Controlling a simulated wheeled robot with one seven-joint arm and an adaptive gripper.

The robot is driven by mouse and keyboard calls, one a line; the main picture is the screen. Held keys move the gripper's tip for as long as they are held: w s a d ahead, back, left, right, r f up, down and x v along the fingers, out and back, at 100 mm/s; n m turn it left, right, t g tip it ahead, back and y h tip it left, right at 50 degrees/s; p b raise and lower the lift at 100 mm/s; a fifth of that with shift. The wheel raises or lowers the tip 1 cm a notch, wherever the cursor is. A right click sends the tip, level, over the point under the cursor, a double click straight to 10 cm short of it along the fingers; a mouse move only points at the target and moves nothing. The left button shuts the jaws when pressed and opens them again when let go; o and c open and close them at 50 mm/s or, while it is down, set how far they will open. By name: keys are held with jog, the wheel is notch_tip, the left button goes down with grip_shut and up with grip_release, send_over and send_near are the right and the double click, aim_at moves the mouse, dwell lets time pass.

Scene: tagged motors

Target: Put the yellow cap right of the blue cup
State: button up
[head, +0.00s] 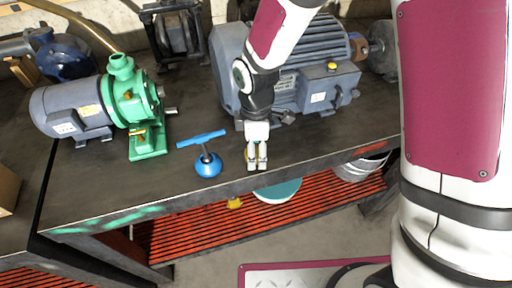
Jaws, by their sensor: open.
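A small round yellow cap (332,66) sits on top of the grey motor's terminal box at the upper right. Another small yellow piece (234,202) shows low down, just below the bench's front edge, over the red slats; I cannot tell which is the task's cap. A blue rounded, cup-like base with a T-shaped handle (207,165) stands on the bench near the front edge; no other blue cup is clear. My gripper (257,166) points down just right of the blue piece, apart from it, open and with nothing visible between the fingers.
A green pump with a grey motor (128,100) stands on the left of the dark bench (100,190). The large grey motor (318,88) stands behind my gripper. A teal disc (277,190) and a metal bucket (358,168) are below. The bench's front left is clear.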

notch_tip(320, 180, up, 12)
jog(key=s+d+r+m+t, duration=0.2)
jog(key=s+d+r+m, duration=0.5)
jog(key=d+r, duration=0.4)
jog(key=s+d+r+m+t, duration=0.2)
jog(key=s+d+r+m, duration=0.1)
jog(key=s+d+m, duration=0.4)
jog(key=s+m, duration=0.2)
jog(key=m, duration=0.2)
jog(key=shift+s+t, duration=0.3)
jog(key=shift+t, duration=0.1)
